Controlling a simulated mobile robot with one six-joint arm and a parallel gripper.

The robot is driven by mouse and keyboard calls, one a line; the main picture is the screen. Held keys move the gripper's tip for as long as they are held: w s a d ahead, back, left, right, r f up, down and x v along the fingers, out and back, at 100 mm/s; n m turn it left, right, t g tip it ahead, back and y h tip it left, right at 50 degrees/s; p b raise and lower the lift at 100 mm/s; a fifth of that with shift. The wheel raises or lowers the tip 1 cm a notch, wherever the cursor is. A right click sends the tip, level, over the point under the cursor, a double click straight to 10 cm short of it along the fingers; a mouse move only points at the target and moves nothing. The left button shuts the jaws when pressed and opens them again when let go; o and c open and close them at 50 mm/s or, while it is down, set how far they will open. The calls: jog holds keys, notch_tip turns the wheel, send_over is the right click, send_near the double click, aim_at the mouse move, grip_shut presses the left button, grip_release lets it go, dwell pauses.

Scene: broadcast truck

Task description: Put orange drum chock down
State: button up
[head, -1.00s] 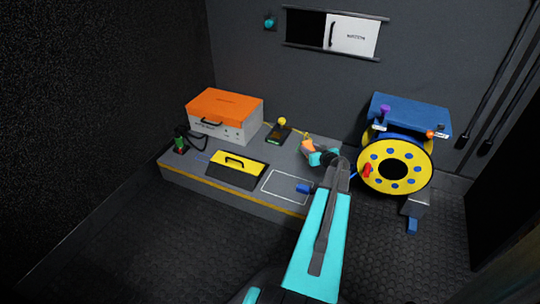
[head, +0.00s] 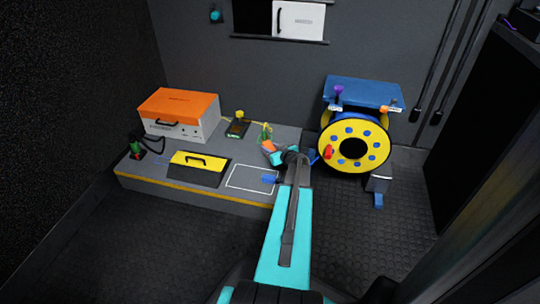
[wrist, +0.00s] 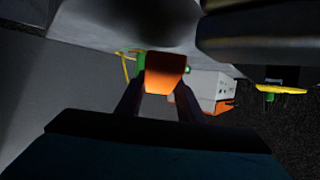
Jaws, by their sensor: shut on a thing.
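My gripper (head: 273,150) is shut on the orange drum chock (head: 267,146) near the back right of the low grey platform (head: 210,198). In the wrist view the chock (wrist: 165,72) sits between the two dark fingers (wrist: 160,95), its orange face toward the camera. I cannot tell whether it touches the platform. The cable drum (head: 354,148), with yellow flange and blue core, stands to the right, apart from the chock. A red handle (head: 328,152) is on the flange.

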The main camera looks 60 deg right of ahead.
jog(key=shift+f+b, duration=0.45)
jog(key=shift+f, duration=1.2)
jog(key=shift+f+b, duration=0.15)
jog(key=shift+b, duration=0.15)
jog(key=o, duration=1.2)
jog(key=shift+o, duration=0.2)
jog(key=shift+r+p, duration=0.25)
jog(key=shift+p, duration=0.15)
jog(key=shift+p+v, duration=1.4)
jog(key=shift+v, duration=4.6)
